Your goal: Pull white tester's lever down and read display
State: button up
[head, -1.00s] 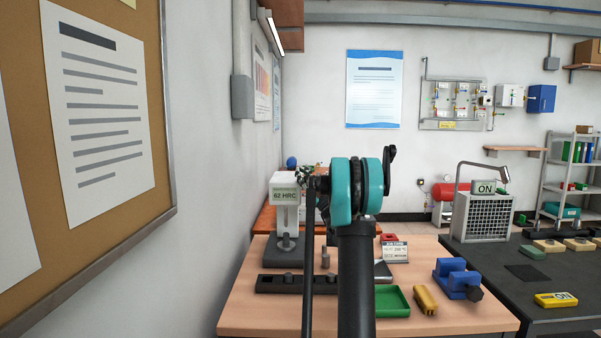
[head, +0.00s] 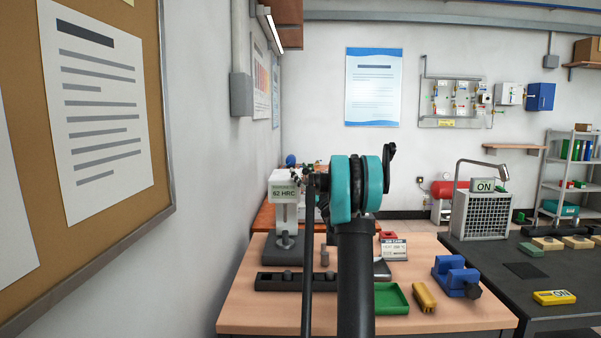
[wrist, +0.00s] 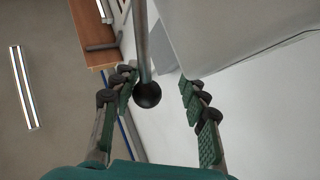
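The white tester (head: 285,214) stands at the back left of the wooden table, on a dark base. Its display reads 62 HRC, with a line of smaller text above that I cannot read. In the wrist view the tester's lever (wrist: 140,40) is a grey rod ending in a black ball knob (wrist: 147,94). My gripper (wrist: 157,82) is open, with a green-padded finger on each side of the knob. There is a visible gap to the right finger; I cannot tell whether the left one touches. In the head view my arm hides most of the gripper and the lever.
On the table are a dark block (head: 282,282) with round pieces, a green tray (head: 391,299), a yellow piece (head: 424,296), a blue vise (head: 455,277) and a card (head: 394,249). A wall is close on the left. A dark bench (head: 520,268) stands at right.

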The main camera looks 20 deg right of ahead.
jog(key=v, duration=1.1)
jog(key=shift+s+f, duration=0.15)
jog(key=shift+s, duration=0.05)
jog(key=s+a+f+g+y, duration=0.1)
jog(key=s+a+f+g, duration=0.15)
jog(key=a, duration=0.35)
jog(key=s+a+f+g, duration=0.2)
jog(key=a+g, duration=0.1)
jog(key=a, duration=0.4)
jog(key=s+a+f+g+y, duration=0.1)
jog(key=s+a+f+g, duration=0.15)
jog(key=a, duration=0.35)
jog(key=s+a+f+m+g+h, duration=0.2)
jog(key=s+a+f+g+h, duration=0.1)
jog(key=s+a+f+g, duration=0.45)
jog(key=s+a+f+m+g+h, duration=0.1)
jog(key=s+a+f+m+h, duration=0.2)
jog(key=s+f, duration=0.85)
jog(key=s+d+f+m+h, duration=0.1)
jog(key=s+d+f+h, duration=0.1)
jog(key=s, duration=0.3)
jog(key=s+d+f+m+g+h, duration=0.1)
jog(key=s+d+f+m+h, duration=0.1)
jog(key=s+d+h, duration=0.1)
jog(key=s+d+f+m+g+h, duration=0.1)
jog(key=s+d+f+h, duration=0.1)
jog(key=s+d, duration=0.3)
jog(key=s, duration=0.2)
jog(key=shift+s+f+h, duration=0.3)
